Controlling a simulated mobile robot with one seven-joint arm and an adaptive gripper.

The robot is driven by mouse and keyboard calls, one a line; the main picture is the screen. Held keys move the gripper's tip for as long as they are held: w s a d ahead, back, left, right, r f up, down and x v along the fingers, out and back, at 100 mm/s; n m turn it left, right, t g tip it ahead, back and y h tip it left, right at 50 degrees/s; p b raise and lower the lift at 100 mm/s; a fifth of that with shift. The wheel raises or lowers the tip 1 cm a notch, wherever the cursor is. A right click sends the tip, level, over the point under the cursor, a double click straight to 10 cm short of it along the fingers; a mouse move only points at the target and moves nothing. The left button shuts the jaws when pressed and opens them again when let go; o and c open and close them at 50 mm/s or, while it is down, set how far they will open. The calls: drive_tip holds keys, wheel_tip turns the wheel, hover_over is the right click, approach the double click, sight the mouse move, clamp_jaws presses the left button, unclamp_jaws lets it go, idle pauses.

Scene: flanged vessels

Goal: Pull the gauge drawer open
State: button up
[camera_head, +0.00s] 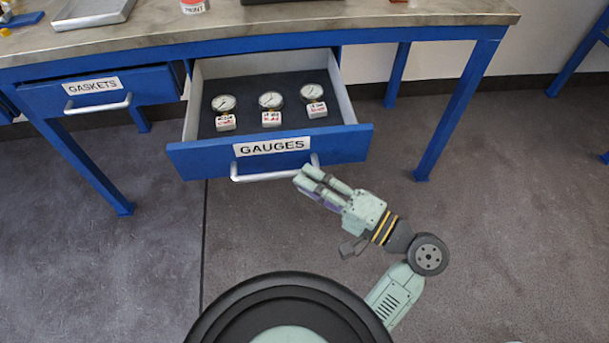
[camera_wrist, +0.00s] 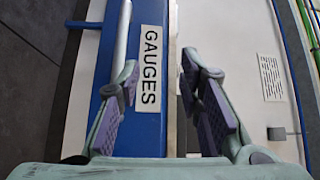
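The gauge drawer (camera_head: 345,145) is blue with a white GAUGES label (camera_head: 272,146) and stands well out from the bench, showing its inside. Its pale bar handle (camera_head: 250,178) runs along the lower front. My gripper (camera_head: 304,177) is at the handle's right end. In the wrist view my gripper (camera_wrist: 159,65) has its fingers apart, with the label (camera_wrist: 151,69) showing between them. The handle (camera_wrist: 123,35) meets the left finger in that picture, and its lower part is hidden. I cannot tell whether they touch. Nothing shows held.
Three round gauges (camera_head: 271,101) with small tagged white blocks lie in the drawer. A gaskets drawer (camera_head: 150,86) is at the left, slightly out. The metal-topped bench (camera_head: 340,18) has blue legs (camera_head: 455,110). Grey floor (camera_head: 510,200) is clear at the right.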

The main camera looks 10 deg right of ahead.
drive_tip(key=shift+v, duration=1.15)
drive_tip(key=shift+f, duration=0.1)
drive_tip(key=shift+a+p, duration=0.1)
drive_tip(key=shift+p, duration=0.35)
